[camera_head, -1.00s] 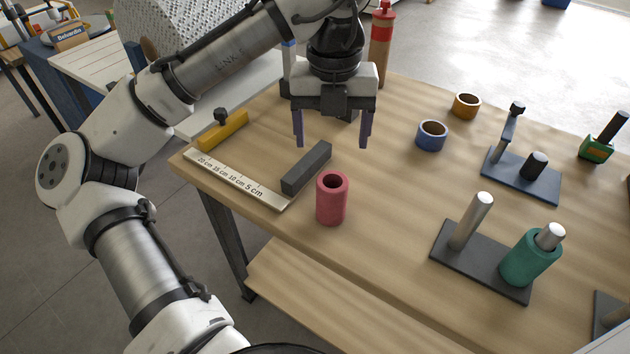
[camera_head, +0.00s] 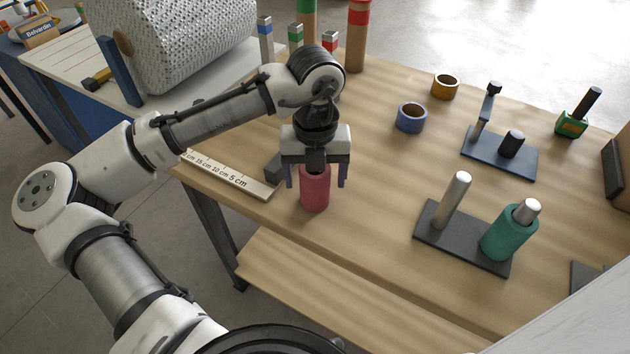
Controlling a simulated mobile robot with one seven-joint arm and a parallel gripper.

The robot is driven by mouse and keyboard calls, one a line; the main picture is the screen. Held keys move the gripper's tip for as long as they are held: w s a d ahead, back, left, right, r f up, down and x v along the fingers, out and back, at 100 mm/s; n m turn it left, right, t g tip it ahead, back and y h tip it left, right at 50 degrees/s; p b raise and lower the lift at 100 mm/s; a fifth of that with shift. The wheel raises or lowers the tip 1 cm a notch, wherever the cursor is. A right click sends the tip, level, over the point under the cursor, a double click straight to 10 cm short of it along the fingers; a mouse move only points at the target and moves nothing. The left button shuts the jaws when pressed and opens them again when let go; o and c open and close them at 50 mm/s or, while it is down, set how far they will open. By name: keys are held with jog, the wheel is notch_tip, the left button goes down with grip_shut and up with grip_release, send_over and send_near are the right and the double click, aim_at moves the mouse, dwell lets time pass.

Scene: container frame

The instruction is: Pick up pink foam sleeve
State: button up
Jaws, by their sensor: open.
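The pink foam sleeve (camera_head: 315,192) stands upright on the wooden workbench, near its front edge. My gripper (camera_head: 316,183) points down over it with its jaws open. One finger shows on each side of the sleeve, left and right, and gaps seem to remain between fingers and sleeve. The gripper hides the sleeve's top. Whether the fingers are level with the sleeve in depth is hard to tell.
Left of the sleeve lie a dark block (camera_head: 274,167) and a ruler (camera_head: 228,174). To the right, a dark base (camera_head: 459,244) holds a bare metal post and a teal sleeve (camera_head: 509,233) on another post. Tape rolls (camera_head: 411,118) lie behind. Bench between them is clear.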

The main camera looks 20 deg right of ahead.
jog(key=shift+f, duration=0.45)
jog(key=shift+c, duration=0.4)
jog(key=c, duration=1)
jog(key=shift+o, duration=0.2)
jog(key=shift+r, duration=0.1)
